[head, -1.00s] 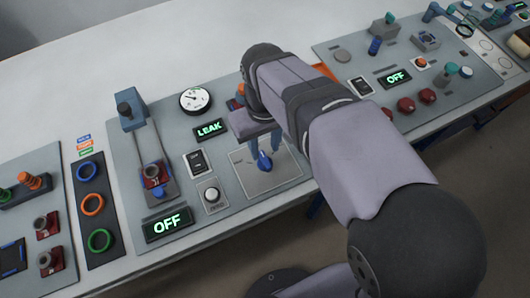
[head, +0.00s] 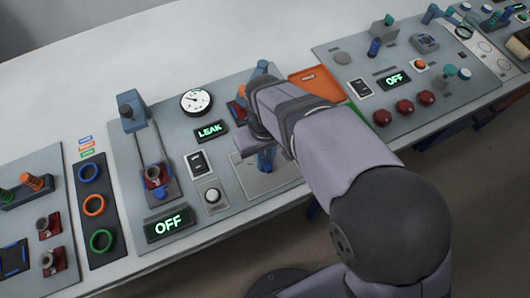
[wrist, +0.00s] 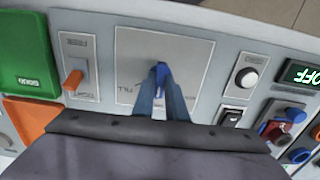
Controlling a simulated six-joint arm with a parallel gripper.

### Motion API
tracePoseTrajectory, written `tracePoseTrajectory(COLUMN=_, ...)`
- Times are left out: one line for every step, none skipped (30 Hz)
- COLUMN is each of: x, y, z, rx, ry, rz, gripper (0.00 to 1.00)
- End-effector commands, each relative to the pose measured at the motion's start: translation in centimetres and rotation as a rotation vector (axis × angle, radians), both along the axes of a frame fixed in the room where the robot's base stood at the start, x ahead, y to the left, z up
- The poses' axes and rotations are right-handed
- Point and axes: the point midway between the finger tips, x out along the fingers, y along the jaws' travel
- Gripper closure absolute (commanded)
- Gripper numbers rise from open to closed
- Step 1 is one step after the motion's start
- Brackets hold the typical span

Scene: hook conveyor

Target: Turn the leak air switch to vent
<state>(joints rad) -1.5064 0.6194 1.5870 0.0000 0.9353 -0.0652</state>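The leak air switch is a dark blue knob (wrist: 160,68) on a pale square plate (wrist: 190,48) in the wrist view. A printed label beside it on the plate is hard to read. In the wrist view, the two blue fingers of my gripper (wrist: 161,85) come together on the knob from either side. They look shut on it. In the head view, my gripper (head: 267,158) is down over the plate (head: 245,175), and the fingers and my wrist mostly hide the knob. A display reading LEAK (head: 210,131) is lit green on the panel.
A round gauge (head: 196,102), a rocker switch (head: 198,162) and a white button (head: 212,196) lie left of the plate. An orange lever (wrist: 73,80) is close beside the plate. An orange tray (head: 315,84) and red buttons (head: 405,107) are to the right.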

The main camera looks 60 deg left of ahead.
Motion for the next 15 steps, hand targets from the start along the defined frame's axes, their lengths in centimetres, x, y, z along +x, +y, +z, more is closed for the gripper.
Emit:
tracePoseTrajectory(x=0.0, y=0.01, z=0.03, rx=0.0, ry=0.0, rz=0.0, gripper=1.0)
tracePoseTrajectory(x=0.0, y=0.01, z=0.03, rx=0.0, ry=0.0, rz=0.0, gripper=1.0)
tracePoseTrajectory(x=0.0, y=0.01, z=0.04, rx=0.0, ry=0.0, rz=0.0, gripper=1.0)
tracePoseTrajectory(x=0.0, y=0.01, z=0.04, rx=0.0, ry=0.0, rz=0.001, gripper=1.0)
tracePoseTrajectory(x=0.0, y=0.01, z=0.05, rx=0.0, ry=0.0, rz=0.002, gripper=1.0)
tracePoseTrajectory(x=0.0, y=0.01, z=0.06, rx=0.0, ry=0.0, rz=0.004, gripper=1.0)
tracePoseTrajectory(x=0.0, y=0.01, z=0.07, rx=0.0, ry=0.0, rz=0.007, gripper=1.0)
tracePoseTrajectory(x=0.0, y=0.01, z=0.08, rx=0.0, ry=0.0, rz=0.011, gripper=1.0)
tracePoseTrajectory(x=0.0, y=0.01, z=0.09, rx=0.0, ry=0.0, rz=0.017, gripper=1.0)
tracePoseTrajectory(x=0.0, y=0.02, z=0.1, rx=0.0, ry=0.0, rz=0.023, gripper=1.0)
tracePoseTrajectory(x=0.0, y=0.02, z=0.11, rx=0.0, ry=0.0, rz=0.031, gripper=1.0)
tracePoseTrajectory(x=0.0, y=0.02, z=0.13, rx=0.0, ry=0.0, rz=0.045, gripper=1.0)
tracePoseTrajectory(x=0.0, y=0.01, z=0.14, rx=0.0, ry=0.0, rz=0.055, gripper=1.0)
tracePoseTrajectory(x=0.0, y=0.02, z=0.15, rx=-0.001, ry=0.0, rz=0.068, gripper=1.0)
tracePoseTrajectory(x=0.0, y=0.02, z=0.17, rx=-0.001, ry=0.0, rz=0.088, gripper=1.0)
